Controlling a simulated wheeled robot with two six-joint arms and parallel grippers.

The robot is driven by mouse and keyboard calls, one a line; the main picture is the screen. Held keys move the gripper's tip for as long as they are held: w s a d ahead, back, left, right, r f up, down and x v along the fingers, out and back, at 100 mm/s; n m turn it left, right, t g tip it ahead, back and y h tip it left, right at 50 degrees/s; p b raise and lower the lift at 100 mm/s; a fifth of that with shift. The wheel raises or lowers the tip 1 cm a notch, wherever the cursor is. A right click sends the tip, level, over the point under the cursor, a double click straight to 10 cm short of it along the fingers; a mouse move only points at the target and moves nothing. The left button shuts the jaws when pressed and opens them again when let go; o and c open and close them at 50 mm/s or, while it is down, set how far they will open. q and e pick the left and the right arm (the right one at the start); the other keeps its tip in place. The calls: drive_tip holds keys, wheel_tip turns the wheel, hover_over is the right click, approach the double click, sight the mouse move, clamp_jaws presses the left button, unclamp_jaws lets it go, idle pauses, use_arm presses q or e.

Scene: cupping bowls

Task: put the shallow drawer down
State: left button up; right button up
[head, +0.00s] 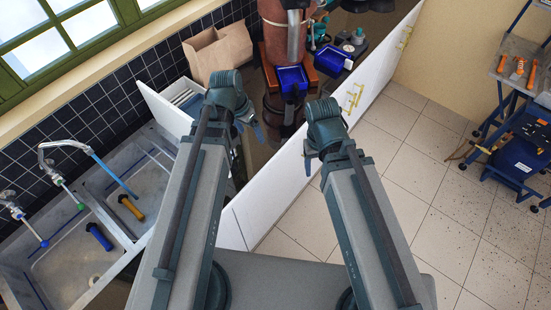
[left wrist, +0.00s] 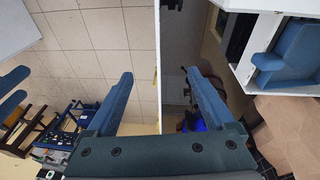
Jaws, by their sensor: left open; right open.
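An open white drawer-like box (head: 158,107) with pale slatted contents (head: 185,97) stands left of my left gripper in the head view. In the left wrist view a white box wall (left wrist: 243,68) with a blue piece (left wrist: 287,62) inside is at the upper right; I cannot tell for sure that it is the shallow drawer. My left gripper (left wrist: 162,100) is open, its two blue fingers apart, with a thin white panel edge (left wrist: 157,50) in view between them. My right gripper (head: 312,158) is open beside the long white panel (head: 290,165). I see neither gripper holding anything.
Two blue trays (head: 291,80) (head: 334,61) sit beyond my grippers near a brown cylinder (head: 284,32). A paper bag (head: 219,52) stands behind the white box. A double sink (head: 75,262) is at left. The tiled floor (head: 430,190) at right is clear up to a blue cart (head: 517,160).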

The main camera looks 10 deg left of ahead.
use_arm(q)
drive_tip(key=s+d+n+g+y, duration=0.1)
drive_tip(key=s+d+y, duration=0.2)
drive_tip(key=s+d, duration=0.6)
drive_tip(key=shift+s+d+f+n, duration=0.15)
drive_tip(key=shift+s+d+n, duration=0.15)
drive_tip(key=shift+d, duration=0.1)
wheel_tip(320, 180, down, 11)
drive_tip(key=b, duration=1.1)
idle(0.4)
